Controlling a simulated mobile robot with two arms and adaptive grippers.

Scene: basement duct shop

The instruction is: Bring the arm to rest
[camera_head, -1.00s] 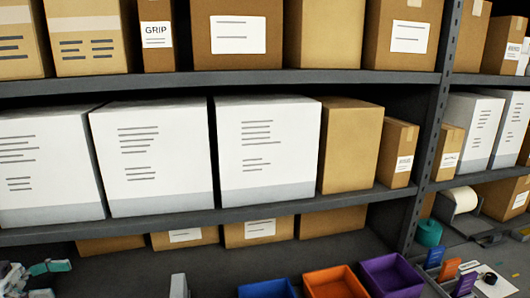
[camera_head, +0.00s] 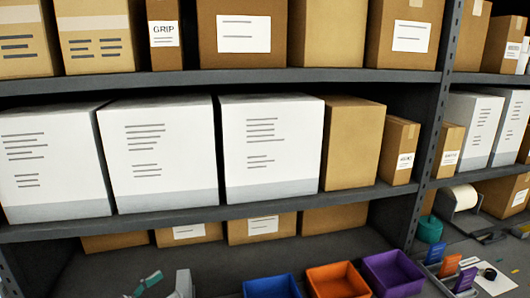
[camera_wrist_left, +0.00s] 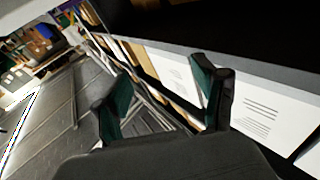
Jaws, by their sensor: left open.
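My left gripper (camera_head: 147,285) shows at the bottom edge of the head view, left of the bins. Only its teal-padded finger ends show there; the rest is cut off by the frame edge. In the left wrist view the gripper (camera_wrist_left: 158,82) has its two dark fingers with green pads spread apart. Nothing is between them. White boxes and cartons show beyond the fingers in that view, with grey floor to the left.
A grey shelf rack (camera_head: 300,202) holds white boxes (camera_head: 158,150) and brown cartons (camera_head: 352,145). Below stand a blue bin (camera_head: 270,287), an orange bin (camera_head: 336,281) and a purple bin (camera_head: 393,272). A teal roll (camera_head: 429,230) and a paper roll (camera_head: 466,197) are at the right.

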